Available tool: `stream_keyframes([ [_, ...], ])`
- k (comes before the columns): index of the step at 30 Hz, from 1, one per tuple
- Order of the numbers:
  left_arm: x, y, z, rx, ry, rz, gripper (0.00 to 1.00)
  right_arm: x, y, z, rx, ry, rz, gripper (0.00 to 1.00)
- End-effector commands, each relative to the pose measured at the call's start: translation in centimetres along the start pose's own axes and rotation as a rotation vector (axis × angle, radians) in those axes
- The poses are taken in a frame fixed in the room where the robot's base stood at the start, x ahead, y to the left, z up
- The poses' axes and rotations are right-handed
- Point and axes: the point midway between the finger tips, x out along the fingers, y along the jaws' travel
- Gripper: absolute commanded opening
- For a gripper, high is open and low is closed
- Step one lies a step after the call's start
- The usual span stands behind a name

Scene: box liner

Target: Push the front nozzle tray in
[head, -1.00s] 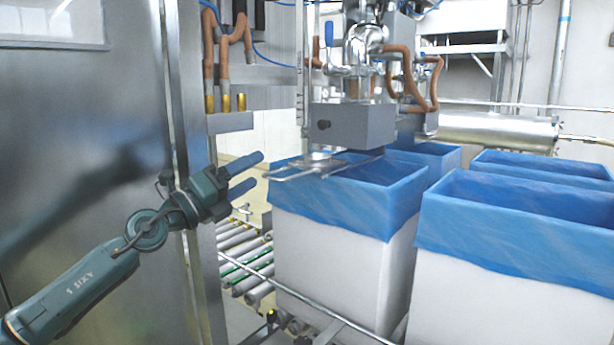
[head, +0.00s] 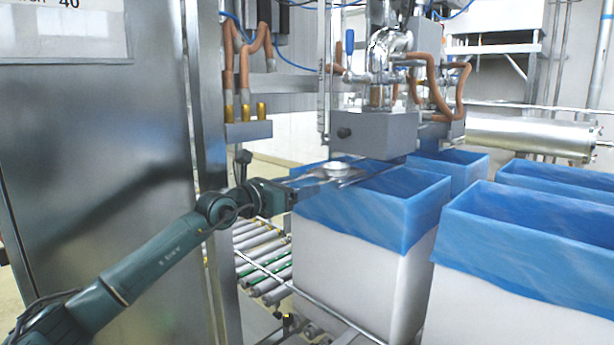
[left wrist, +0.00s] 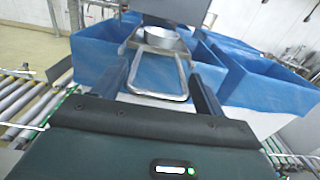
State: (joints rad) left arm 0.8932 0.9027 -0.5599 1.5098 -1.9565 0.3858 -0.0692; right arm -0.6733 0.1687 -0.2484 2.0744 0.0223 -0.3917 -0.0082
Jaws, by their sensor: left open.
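The front nozzle tray (head: 337,169) is a metal wire frame holding a round shallow dish. It sticks out from under the grey nozzle housing (head: 375,131), above the near edge of a blue-lined box (head: 375,205). My left gripper (head: 306,187) is level with the tray's outer end, its fingers pointing toward the housing. In the left wrist view, the tray's end bar (left wrist: 155,94) lies between the two spread fingers of my left gripper (left wrist: 158,70), with gaps visible on both sides. Contact cannot be told. My right gripper is not in view.
A steel cabinet (head: 90,170) stands close on the left beside my left arm. A roller conveyor (head: 262,250) with a guide rail runs below. More blue-lined boxes (head: 530,240) stand to the right. Hoses and pipes (head: 425,70) surround the nozzle.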

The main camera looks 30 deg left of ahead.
Motion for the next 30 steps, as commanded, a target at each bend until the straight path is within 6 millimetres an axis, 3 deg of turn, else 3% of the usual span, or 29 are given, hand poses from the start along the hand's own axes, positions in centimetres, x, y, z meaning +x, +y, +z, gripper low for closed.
stream_keyframes([
  [3, 1.9, 0.0, 0.2, -0.002, -0.002, 0.0, 0.72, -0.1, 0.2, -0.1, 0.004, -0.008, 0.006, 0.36],
  [7, 3.1, 0.0, 0.1, -0.001, -0.001, 0.0, 0.72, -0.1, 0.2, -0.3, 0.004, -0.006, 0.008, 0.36],
  [19, 3.7, -0.1, 0.0, 0.0, -0.001, -0.001, 0.71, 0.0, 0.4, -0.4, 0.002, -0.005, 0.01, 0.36],
  [30, 3.7, -0.1, -0.1, -0.001, 0.0, -0.002, 0.41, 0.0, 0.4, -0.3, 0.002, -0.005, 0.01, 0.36],
])
